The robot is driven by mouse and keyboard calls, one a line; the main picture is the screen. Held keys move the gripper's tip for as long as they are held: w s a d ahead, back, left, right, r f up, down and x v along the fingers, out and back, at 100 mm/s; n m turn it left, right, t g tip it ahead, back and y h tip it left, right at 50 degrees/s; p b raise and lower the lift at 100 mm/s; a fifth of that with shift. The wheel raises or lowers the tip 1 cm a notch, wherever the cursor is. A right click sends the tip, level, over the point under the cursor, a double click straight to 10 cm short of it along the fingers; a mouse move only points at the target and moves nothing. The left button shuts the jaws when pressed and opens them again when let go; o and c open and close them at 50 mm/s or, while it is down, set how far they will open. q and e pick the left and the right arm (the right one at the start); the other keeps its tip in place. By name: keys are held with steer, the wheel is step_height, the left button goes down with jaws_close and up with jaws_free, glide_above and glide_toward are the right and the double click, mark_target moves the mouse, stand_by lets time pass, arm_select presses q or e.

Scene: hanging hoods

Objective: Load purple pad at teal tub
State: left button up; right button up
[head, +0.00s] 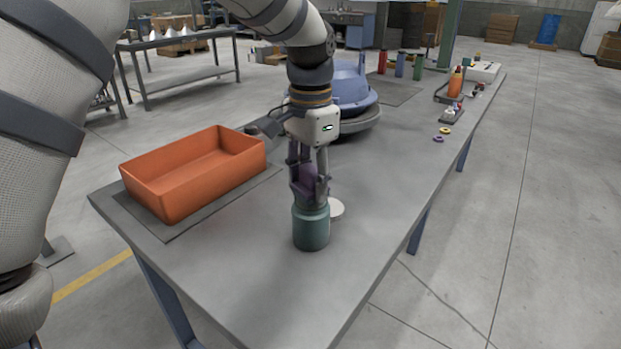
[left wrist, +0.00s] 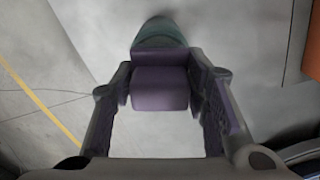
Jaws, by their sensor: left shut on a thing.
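The purple pad (head: 304,183) is held between the fingers of my left gripper (head: 310,188), which points down. The pad also shows as a purple block between the fingers in the left wrist view (left wrist: 160,90). The teal tub (head: 311,230) stands upright on the table right below the pad, and its rounded edge shows beyond the pad in the left wrist view (left wrist: 160,32). The pad's lower end is at the tub's rim; I cannot tell whether it is inside the mouth. The fingers and pad hide the tub's opening. My right gripper is not in view.
A pale round disc (head: 336,208) lies just right of and behind the tub. An orange bin (head: 190,177) stands on a dark mat at the left. A blue domed machine (head: 345,88) is behind the gripper. The table's front right area is clear.

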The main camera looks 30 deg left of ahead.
mark_target(310, 168)
arm_select(q)
steer(key=shift+f, duration=0.5)
stand_by(0.4)
steer(key=shift+f, duration=0.15)
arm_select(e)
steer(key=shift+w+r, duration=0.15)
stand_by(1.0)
arm_select(q)
step_height(310, 168, up, 3)
steer(key=shift+p, duration=0.35)
steer(key=shift+r, duration=2.1)
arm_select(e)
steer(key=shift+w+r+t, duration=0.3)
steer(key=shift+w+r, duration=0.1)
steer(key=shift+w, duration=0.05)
